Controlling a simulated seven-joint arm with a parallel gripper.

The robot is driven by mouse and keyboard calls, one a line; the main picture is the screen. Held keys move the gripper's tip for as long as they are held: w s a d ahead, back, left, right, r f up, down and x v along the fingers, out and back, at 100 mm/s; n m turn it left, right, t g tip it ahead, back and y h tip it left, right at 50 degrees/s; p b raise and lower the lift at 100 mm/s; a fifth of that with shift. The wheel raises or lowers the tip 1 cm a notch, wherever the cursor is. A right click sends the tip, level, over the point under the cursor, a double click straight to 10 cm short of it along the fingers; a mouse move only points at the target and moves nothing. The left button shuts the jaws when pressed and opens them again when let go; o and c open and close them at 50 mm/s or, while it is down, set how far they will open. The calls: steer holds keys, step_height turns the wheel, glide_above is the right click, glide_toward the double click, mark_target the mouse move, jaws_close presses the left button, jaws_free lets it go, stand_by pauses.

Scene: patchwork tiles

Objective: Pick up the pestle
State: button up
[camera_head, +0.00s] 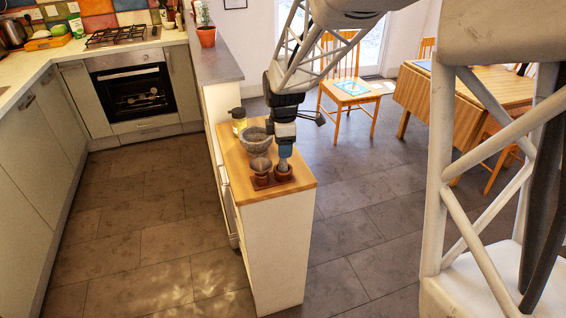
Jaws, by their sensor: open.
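A grey stone mortar (257,141) stands on the wooden top of a narrow counter, behind two small brown pots. I cannot clearly make out the pestle; it may be hidden by the arm. My gripper (284,160) hangs down over the right side of this counter, to the right of the mortar and just above or behind the right brown pot (283,174). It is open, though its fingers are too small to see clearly. I cannot tell whether it touches anything.
The left brown pot (261,180) has a grey-brown rounded top; both pots sit on a small tray. A yellow bottle with a dark top (239,121) stands behind the mortar. The counter's wooden top (258,193) is free at the front. A potted plant (206,36) is farther back.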

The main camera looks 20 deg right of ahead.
steer(key=shift+f, duration=1.2)
steer(key=c, duration=1)
steer(key=shift+r, duration=0.1)
steer(key=shift+r, duration=0.75)
step_height(320, 180, up, 2)
steer(key=s, duration=0.5)
steer(key=s+a+r, duration=0.1)
steer(key=s, duration=1)
steer(key=shift+a+r, duration=0.2)
